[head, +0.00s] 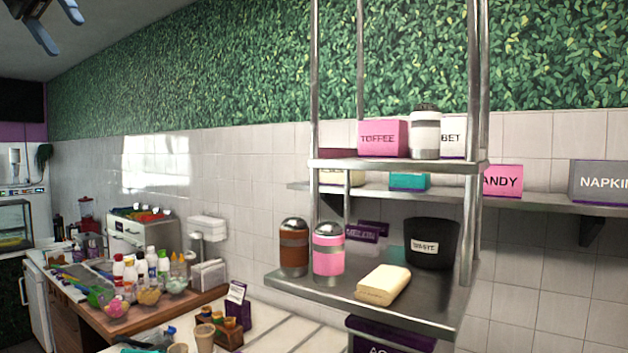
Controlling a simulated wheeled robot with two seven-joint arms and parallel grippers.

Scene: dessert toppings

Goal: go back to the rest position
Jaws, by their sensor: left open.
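My left gripper (62,33) is at the top left corner of the head view. Its two fingers are apart with nothing between them, high above the counter and clear of everything. Its arm is mostly outside the picture. My right gripper is not in view.
A metal shelf unit (420,308) stands at the centre right, holding brown (293,247) and pink (328,250) shakers, a cream block (383,285) and a black waste bin (432,243). Bottles and bowls crowd the wooden counter (130,322) at lower left. The space around my left gripper is free.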

